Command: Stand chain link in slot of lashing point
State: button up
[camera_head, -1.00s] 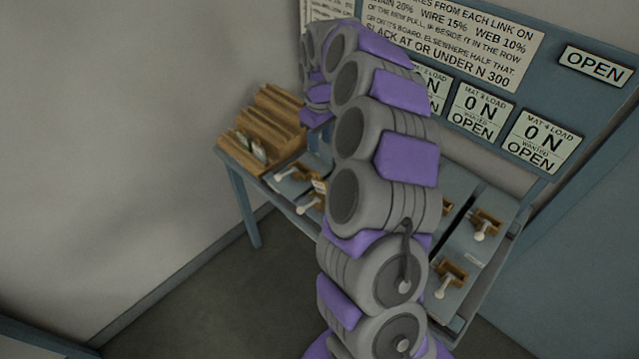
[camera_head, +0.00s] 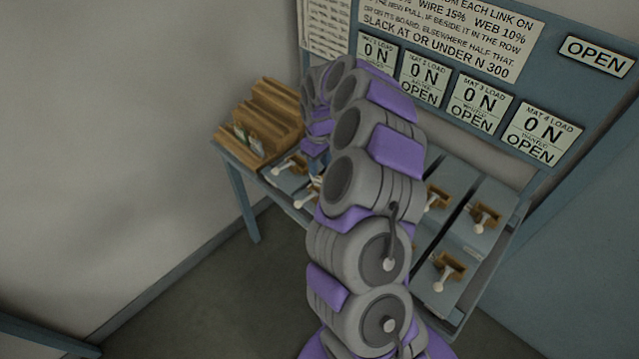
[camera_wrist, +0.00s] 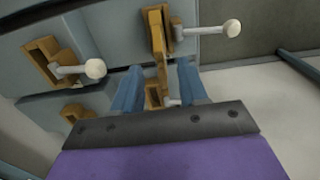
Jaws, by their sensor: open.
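My gripper (camera_wrist: 158,90) is open in the wrist view, its two blue fingers spread apart. Between and just beyond the fingers is a tan wooden piece (camera_wrist: 162,74) with a small frame below it; I cannot tell whether they touch the fingers. Wooden lashing points with white ball-ended pins show at the top (camera_wrist: 157,28) and left (camera_wrist: 48,60). In the head view, lashing points stand on the blue-grey boards at right (camera_head: 485,217) and front right (camera_head: 449,270). My arm hides the middle of the bench. I cannot clearly make out a chain link in either view.
A stepped wooden rack (camera_head: 268,108) with small pieces in its front stands at the bench's left end. Behind the bench is a blue panel with load signs reading 0 N and OPEN (camera_head: 543,135). Open floor (camera_head: 200,290) lies at front left.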

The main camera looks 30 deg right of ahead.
aim_at(320, 174)
notch_tip(320, 174, down, 5)
jog(key=shift+s+d+f+b, duration=0.1)
jog(key=shift+f+b, duration=0.05)
jog(key=shift+b, duration=0.15)
grip_shut()
dwell(0.4)
